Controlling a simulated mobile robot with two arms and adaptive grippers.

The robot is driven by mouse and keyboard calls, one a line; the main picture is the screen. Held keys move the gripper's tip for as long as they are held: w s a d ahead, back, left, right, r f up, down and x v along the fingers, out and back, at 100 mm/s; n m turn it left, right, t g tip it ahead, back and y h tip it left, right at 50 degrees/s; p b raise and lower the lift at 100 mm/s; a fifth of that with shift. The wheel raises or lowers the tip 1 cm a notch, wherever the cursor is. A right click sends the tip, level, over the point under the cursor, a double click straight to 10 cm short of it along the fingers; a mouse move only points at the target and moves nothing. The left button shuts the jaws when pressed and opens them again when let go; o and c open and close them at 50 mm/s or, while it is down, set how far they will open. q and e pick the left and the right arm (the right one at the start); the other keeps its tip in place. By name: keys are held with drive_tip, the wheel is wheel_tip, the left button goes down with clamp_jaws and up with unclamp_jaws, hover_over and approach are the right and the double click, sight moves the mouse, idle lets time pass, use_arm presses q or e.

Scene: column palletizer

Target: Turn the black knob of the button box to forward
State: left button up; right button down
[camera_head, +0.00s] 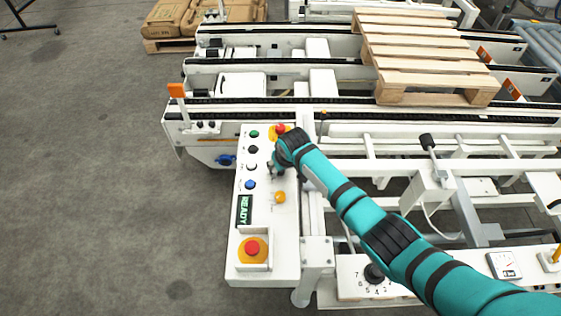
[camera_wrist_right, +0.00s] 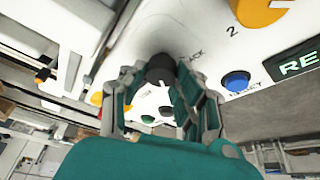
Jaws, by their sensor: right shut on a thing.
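The white button box (camera_head: 234,262) stands at the left end of the conveyor frame. My right gripper (camera_head: 275,168) is over the middle of its panel, with the arm reaching in from the lower right. In the right wrist view, my right gripper (camera_wrist_right: 160,80) has its fingers closed on both sides of the black knob (camera_wrist_right: 160,66). Part of a label ending in "CK" shows beside the knob. The knob's pointer direction cannot be made out. In the head view the gripper and wrist largely hide the knob. My left gripper is not in view.
Near the knob are a blue button (camera_head: 250,184), an amber lamp (camera_head: 280,197), a READY display (camera_head: 244,210), a green button (camera_head: 254,133) and a black button (camera_head: 253,149). A red emergency stop (camera_head: 252,247) sits at the near end. A wooden pallet (camera_head: 420,50) lies on the conveyor.

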drive_tip(key=shift+r+m+h+p, duration=0.1)
drive_tip(key=shift+m+h+p, duration=0.35)
drive_tip(key=shift+m, duration=0.55)
drive_tip(key=c, duration=1)
unclamp_jaws()
drive_tip(key=v, duration=1.2)
drive_tip(key=shift+s, duration=0.2)
